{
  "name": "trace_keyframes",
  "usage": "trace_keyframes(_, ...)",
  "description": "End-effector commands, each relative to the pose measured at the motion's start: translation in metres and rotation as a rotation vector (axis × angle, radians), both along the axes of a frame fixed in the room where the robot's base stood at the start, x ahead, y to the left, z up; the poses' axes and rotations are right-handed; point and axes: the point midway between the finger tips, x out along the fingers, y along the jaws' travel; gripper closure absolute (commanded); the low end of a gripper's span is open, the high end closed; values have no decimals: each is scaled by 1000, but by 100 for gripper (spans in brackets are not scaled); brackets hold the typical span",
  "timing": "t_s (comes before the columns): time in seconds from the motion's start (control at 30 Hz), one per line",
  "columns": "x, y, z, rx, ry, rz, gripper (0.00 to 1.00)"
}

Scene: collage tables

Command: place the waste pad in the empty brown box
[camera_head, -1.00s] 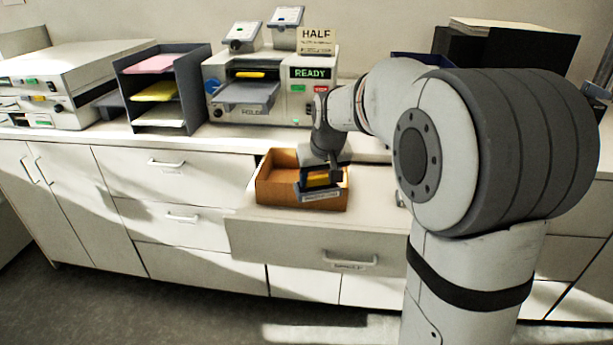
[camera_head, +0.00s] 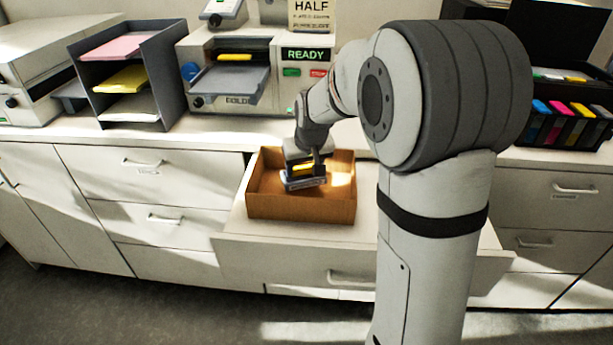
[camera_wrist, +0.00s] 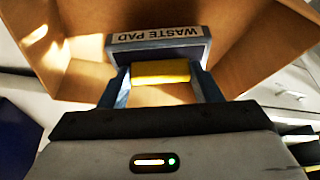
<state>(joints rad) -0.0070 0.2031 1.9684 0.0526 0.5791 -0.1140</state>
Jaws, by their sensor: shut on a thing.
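The waste pad (camera_wrist: 158,45) is a dark grey-blue piece with a "WASTE PAD" label and a yellow part (camera_wrist: 160,72), seen in the wrist view. My gripper (camera_wrist: 160,84) is shut on it, one finger on each side of the yellow part. In the head view, my gripper (camera_head: 304,168) holds the waste pad (camera_head: 305,183) inside the outline of the brown box (camera_head: 262,205), near its middle. The box is open-topped and stands in a pulled-out drawer. No other thing shows in the box. I cannot tell whether the pad touches its floor.
The open drawer (camera_head: 280,252) juts out from the counter. A machine with a "READY" display (camera_head: 305,54) stands behind, with a paper tray rack (camera_head: 130,85) to its left. A black holder with coloured cartridges (camera_head: 565,120) stands at right.

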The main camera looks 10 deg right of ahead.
Motion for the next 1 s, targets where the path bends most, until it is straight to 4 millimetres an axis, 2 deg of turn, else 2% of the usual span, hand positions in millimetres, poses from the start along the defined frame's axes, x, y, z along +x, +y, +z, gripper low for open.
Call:
trace_keyframes(0.27, 0, -1, -35, 0, 2, 0, 66)
trace_keyframes(0.67, 0, -1, -42, 0, -1, -1, 66)
trace_keyframes(0.7, 0, -1, -40, 0, -1, -1, 39)
trace_keyframes(0.93, 0, -1, -40, 0, -1, -2, 21)
trace_keyframes(1.0, 0, -1, -40, 0, -1, -2, 21)
